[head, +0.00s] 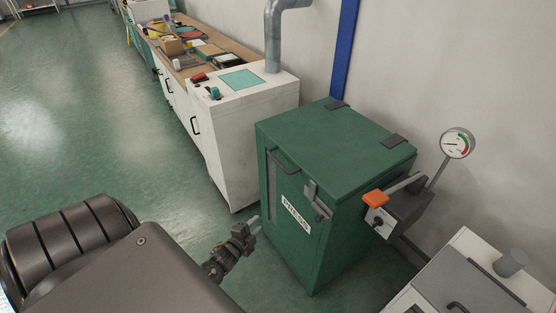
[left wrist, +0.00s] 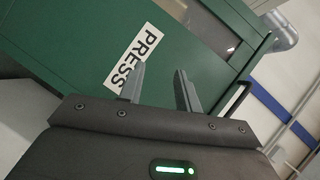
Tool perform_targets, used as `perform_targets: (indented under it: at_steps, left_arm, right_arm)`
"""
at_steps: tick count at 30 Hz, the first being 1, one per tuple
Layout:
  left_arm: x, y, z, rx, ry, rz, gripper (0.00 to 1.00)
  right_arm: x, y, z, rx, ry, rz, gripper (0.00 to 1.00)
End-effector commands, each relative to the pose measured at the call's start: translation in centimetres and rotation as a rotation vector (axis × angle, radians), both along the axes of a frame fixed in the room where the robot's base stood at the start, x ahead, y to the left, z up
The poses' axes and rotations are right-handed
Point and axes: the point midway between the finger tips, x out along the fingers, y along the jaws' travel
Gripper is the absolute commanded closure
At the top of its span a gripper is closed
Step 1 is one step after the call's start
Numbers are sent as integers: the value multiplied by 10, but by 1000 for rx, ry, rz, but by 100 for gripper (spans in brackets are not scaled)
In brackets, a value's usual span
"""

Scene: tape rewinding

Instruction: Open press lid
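The green press (head: 285,245) stands against the wall with its lid (head: 335,135) lying flat and closed. Dark hinges (head: 395,141) sit on the lid's far edge. A dark handle (head: 285,161) is on the upper front, and a grey latch (head: 317,200) sits to its right above the PRESS label (head: 296,215). My left gripper (head: 255,225) is low in front of the press, left of the label. In the left wrist view its fingers (left wrist: 160,88) are apart with nothing between them, and the label (left wrist: 133,61) shows beyond. My right gripper is not in view.
An orange-topped control (head: 375,198) and a pressure gauge (head: 457,143) stand right of the press. A white cabinet (head: 245,150) with a pipe (head: 273,40) is to its left. A grey-lidded unit (head: 465,285) is at lower right. Open floor (head: 90,110) lies to the left.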

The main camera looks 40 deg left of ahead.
Motion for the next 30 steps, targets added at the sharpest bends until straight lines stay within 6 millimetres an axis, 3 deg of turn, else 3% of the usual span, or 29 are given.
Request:
perform_targets:
  at_steps: [1, 3, 6, 9, 17, 30]
  left_arm:
    - [18, 4, 46, 79, -95, -31, 66]
    - [34, 7, 95, 177, -203, -57, 66]
    - [45, 8, 146, 280, -312, -75, 66]
    - [49, 7, 174, 336, -371, -83, 66]
    - [55, 8, 184, 357, -392, -82, 66]
    - [128, 16, 197, 354, -390, -80, 66]
  right_arm:
    - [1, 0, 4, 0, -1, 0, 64]
    - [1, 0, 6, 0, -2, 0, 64]
    - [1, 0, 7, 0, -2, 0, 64]
    - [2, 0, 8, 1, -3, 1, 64]
    - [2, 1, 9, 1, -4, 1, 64]
    - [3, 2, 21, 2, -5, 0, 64]
